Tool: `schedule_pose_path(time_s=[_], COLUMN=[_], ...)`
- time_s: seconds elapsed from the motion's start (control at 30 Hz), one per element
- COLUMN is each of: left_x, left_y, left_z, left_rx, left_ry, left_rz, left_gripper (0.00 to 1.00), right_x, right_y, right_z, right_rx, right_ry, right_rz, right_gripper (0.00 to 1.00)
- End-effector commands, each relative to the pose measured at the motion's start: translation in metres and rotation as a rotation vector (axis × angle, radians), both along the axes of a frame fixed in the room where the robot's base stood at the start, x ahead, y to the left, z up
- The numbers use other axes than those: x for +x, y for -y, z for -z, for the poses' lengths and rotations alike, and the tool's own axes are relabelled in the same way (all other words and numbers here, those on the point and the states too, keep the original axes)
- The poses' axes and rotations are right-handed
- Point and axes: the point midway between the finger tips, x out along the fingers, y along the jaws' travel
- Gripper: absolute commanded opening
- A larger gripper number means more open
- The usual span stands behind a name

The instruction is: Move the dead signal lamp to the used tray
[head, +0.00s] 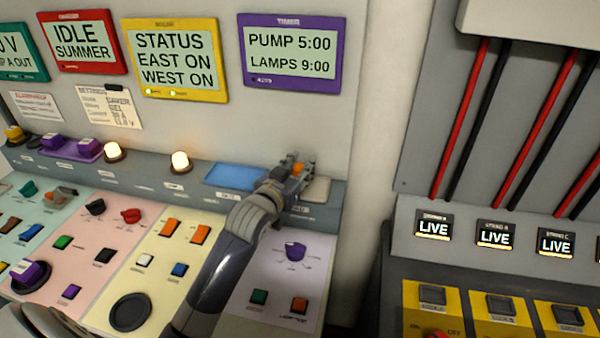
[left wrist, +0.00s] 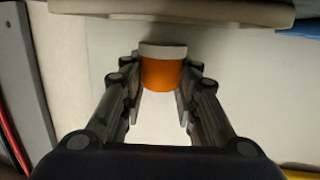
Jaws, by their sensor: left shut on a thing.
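My left gripper (head: 294,166) is shut on an orange signal lamp (head: 299,169), which looks unlit. In the left wrist view the lamp (left wrist: 162,74) sits between the fingertips (left wrist: 162,85), with a pale rim at its far end. In the head view the gripper is at the back ledge, by a beige tray (head: 318,190) and right of a blue tray (head: 235,177). The beige tray also shows at the top of the left wrist view (left wrist: 170,9). I cannot read which tray is marked used. The hand hides part of the beige tray. My right gripper is out of view.
Two lit lamps (head: 113,152) (head: 181,161) stand on the ledge to the left, near a purple tray (head: 62,148). Sloping panels with switches and knobs lie below. A purple knob (head: 295,251) is right of my forearm. Live string displays (head: 434,227) are further right.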

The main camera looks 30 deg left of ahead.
Motion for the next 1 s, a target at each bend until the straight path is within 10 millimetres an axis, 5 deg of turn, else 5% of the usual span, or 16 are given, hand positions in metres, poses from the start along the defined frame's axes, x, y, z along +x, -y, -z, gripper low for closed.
schedule_pose_path(time_s=[0.2,0.5,0.53,0.6,1.0], left_x=[-0.001,-0.001,-0.001,-0.001,-0.002], left_y=[0.000,0.000,0.000,0.000,0.000], left_z=[0.026,0.028,0.029,0.028,0.026], left_rx=[0.000,0.000,0.000,0.000,0.000], left_ry=[-0.003,-0.003,-0.003,-0.003,-0.002], left_rz=[0.000,0.000,0.000,0.000,0.000], left_gripper=[0.05,0.05,0.31,0.47,0.49], right_x=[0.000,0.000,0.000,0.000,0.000], right_y=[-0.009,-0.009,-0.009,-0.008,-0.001], right_z=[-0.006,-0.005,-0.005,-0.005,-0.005], right_rx=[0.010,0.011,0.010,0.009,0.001], right_ry=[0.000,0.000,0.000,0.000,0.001], right_rz=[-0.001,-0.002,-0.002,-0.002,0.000], right_gripper=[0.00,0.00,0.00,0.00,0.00])
